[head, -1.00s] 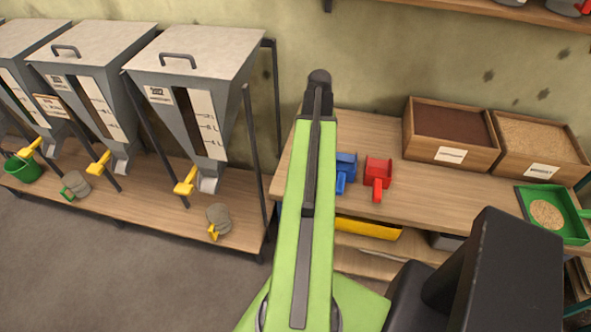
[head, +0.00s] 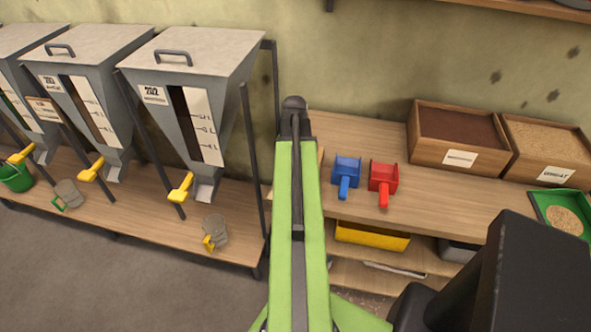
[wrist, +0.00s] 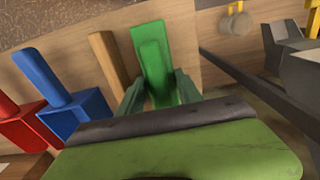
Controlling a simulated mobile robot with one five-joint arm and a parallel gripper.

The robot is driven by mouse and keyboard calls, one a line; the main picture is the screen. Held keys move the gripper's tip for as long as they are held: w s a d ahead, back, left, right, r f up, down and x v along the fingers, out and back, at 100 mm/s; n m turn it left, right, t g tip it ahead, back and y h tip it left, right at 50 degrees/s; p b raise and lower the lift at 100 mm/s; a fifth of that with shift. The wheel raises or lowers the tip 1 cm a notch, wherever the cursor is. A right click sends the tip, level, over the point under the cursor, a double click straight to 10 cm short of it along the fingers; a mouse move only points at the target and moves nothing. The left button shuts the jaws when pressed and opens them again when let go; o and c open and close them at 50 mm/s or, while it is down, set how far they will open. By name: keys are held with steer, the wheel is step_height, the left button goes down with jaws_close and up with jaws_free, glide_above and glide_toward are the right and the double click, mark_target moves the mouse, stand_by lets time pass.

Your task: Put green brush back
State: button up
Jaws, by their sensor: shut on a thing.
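In the wrist view the green brush (wrist: 158,65) stands between the two dark green fingertips of my gripper (wrist: 158,95), which is shut on it. Its lower end is hidden behind my gripper's body. In the head view my raised green arm hides the gripper and the brush. In the wrist view a wooden piece (wrist: 108,60) is just left of the brush, and a blue scoop (wrist: 70,105) lies farther left. I cannot tell whether the brush touches the bench.
A wooden bench (head: 440,205) carries the blue scoop (head: 346,172), a red scoop (head: 384,182), two wooden crates (head: 458,140) and a green tray (head: 545,205). Grey hoppers (head: 190,100) stand at left. A yellow bin (head: 372,235) is under the bench.

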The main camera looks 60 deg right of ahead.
steer(key=shift+f, duration=0.15)
steer(key=o, duration=1.2)
step_height(320, 180, up, 12)
steer(key=p, duration=1.2)
steer(key=shift+r, duration=0.2)
